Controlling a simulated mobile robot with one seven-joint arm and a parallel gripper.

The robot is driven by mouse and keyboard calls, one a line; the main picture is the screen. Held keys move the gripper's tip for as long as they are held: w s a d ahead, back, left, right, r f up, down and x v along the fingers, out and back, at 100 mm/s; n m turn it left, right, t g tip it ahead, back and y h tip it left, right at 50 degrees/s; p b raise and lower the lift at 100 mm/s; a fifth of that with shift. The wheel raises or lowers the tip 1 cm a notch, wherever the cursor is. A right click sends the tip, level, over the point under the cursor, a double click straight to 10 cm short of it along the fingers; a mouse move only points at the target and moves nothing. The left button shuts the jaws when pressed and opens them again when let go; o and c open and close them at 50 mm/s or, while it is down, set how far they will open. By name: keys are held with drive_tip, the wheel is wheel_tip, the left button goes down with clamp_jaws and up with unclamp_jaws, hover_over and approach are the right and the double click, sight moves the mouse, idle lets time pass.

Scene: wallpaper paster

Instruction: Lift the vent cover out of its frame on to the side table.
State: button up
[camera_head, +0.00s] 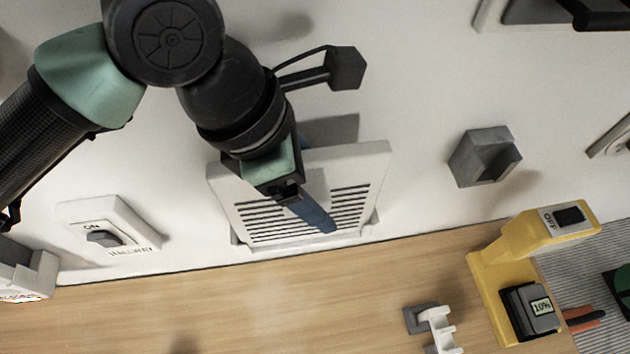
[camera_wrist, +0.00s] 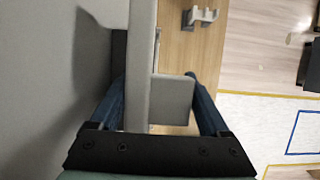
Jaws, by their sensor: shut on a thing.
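The vent cover (camera_head: 370,170) is a white slatted panel at the wall, in the middle of the head view. Its upper edge stands out from the wall, and a frame edge (camera_head: 374,216) shows at its lower right corner. My gripper (camera_head: 316,200) has blue fingers and is shut on the cover, one finger across the slats and the other behind it. In the wrist view the cover (camera_wrist: 141,50) is edge-on between the fingers, with a square tab (camera_wrist: 172,94) on its right side. Whether its lower edge still touches the frame is hidden.
A wooden surface (camera_head: 220,310) runs below the wall; its left middle is clear. A yellow tool (camera_head: 490,275) and a white bracket (camera_head: 438,325) are on its right. A light switch (camera_head: 108,230) and a grey square box (camera_head: 484,157) flank the cover on the wall.

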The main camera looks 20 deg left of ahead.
drive_tip(key=shift+r+p, duration=1.2)
drive_tip(key=shift+r, duration=1.7)
drive_tip(key=shift+r+p, duration=0.65)
drive_tip(key=shift+r, duration=1.25)
